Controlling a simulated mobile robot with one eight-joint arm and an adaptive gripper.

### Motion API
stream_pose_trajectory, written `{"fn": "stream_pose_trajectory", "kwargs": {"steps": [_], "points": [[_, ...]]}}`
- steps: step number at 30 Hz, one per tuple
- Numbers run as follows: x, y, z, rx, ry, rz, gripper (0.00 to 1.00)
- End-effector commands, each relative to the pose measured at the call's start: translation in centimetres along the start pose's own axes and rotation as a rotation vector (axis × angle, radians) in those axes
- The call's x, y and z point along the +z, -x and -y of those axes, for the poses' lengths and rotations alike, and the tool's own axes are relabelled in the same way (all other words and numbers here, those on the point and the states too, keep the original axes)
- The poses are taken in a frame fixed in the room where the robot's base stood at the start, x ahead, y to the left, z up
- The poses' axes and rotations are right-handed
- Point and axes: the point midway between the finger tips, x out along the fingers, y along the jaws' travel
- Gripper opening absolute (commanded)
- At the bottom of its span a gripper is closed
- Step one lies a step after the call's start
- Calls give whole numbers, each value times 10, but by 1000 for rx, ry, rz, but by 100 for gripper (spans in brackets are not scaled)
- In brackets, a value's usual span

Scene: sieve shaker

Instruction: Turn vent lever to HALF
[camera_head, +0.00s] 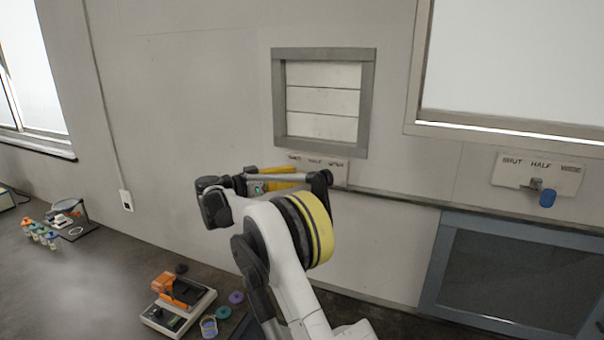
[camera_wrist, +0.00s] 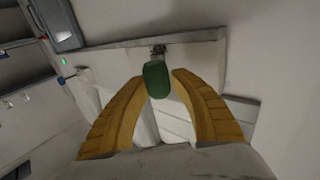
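The vent (camera_head: 322,100) is a grey-framed wall panel with flat white slats that look closed. Its label plate (camera_head: 337,171) reads SHUT, HALF, OPEN just below it, partly hidden by my arm. In the wrist view, the vent lever's green knob (camera_wrist: 157,82) stands out from a dark pivot on the pale plate (camera_wrist: 200,47). My gripper (camera_wrist: 158,75) has its two yellow fingertips on either side of the knob, with narrow gaps, so it looks open around it. The yellow fingers also show in the head view (camera_head: 278,182). The lever's pointing direction against the labels cannot be read.
A second SHUT/HALF plate (camera_head: 538,174) with a blue knob (camera_head: 547,198) is on the wall at right, above a blue-framed dark panel (camera_head: 510,275).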

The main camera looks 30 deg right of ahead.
Motion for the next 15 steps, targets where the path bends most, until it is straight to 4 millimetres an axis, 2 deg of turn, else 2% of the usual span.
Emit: {"fn": "stream_pose_trajectory", "kwargs": {"steps": [3, 6, 15], "points": [[0, -16, 0, 1, 0, 0, 28], [0, -22, 0, 0, 1, 1, 28], [0, -25, 0, -1, 1, 1, 28]]}}
